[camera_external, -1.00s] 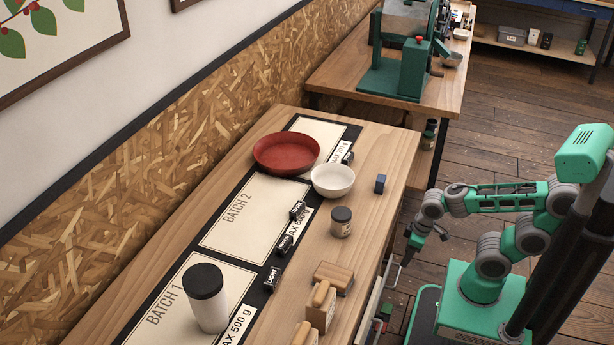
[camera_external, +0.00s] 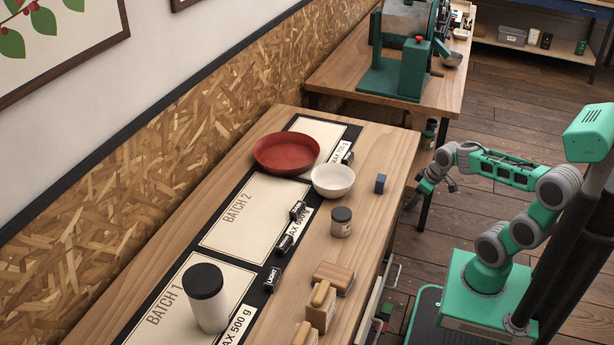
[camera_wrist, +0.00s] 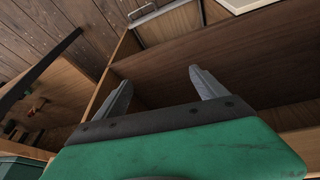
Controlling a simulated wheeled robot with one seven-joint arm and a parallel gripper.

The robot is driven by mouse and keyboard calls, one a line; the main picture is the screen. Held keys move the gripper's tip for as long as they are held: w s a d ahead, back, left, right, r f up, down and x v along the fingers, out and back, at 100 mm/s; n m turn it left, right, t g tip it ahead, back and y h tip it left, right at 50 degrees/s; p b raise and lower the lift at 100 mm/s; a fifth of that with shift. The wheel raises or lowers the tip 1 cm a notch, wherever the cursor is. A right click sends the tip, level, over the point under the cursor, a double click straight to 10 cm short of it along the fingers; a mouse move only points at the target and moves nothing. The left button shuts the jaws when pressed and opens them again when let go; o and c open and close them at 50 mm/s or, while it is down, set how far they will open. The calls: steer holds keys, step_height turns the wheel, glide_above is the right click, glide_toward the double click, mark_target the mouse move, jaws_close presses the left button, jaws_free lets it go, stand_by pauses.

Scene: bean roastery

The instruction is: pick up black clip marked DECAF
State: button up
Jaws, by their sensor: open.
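Several small black clips stand along the dark strip on the table: one by the white bowl (camera_external: 347,158), one upper middle (camera_external: 298,210), one below it (camera_external: 284,245), and one that reads LIGHT (camera_external: 271,280). I cannot read DECAF on any of the others. My gripper (camera_wrist: 160,78) is open and empty; in the wrist view its two fingers point at the wooden side and shelf of furniture, with no clip in sight. In the external view my gripper (camera_external: 428,191) is off the table's right edge, apart from all the clips.
A green machine (camera_external: 400,70) stands on the far table. Floor is open behind my arm.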

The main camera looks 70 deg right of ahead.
mark_target(349, 156)
steer(key=s+d+r+m+t+h+p, duration=0.1)
steer(key=s+d+r+t+h+p, duration=0.2)
steer(key=d+r+p, duration=0.8)
steer(key=w+r+t, duration=0.1)
steer(key=w+r, duration=0.1)
steer(key=w, duration=0.1)
steer(key=w+r+n+t, duration=0.1)
steer(key=w+r, duration=0.1)
steer(key=w, duration=0.2)
steer(key=w+r+t, duration=0.1)
steer(key=w+r, duration=0.1)
steer(key=w, duration=0.2)
steer(key=shift+r, duration=0.35)
steer(key=w+a+t+y, duration=0.1)
steer(key=w+a, duration=0.1)
steer(key=a, duration=0.3)
steer(key=w+a+t+y, duration=0.1)
steer(key=w+a, duration=0.2)
steer(key=a, duration=0.2)
steer(key=w+a+n+t+y+p, duration=0.1)
steer(key=w+a, duration=0.2)
steer(key=a, duration=0.2)
steer(key=shift+w+f+t+y, duration=0.2)
steer(key=shift+f+t+y, duration=0.1)
steer(key=shift+f, duration=0.1)
steer(key=x, duration=0.8)
steer(key=shift+a+r, duration=0.15)
steer(key=shift+a, duration=0.05)
steer(key=c, duration=1.4)
steer(key=shift+r, duration=0.1)
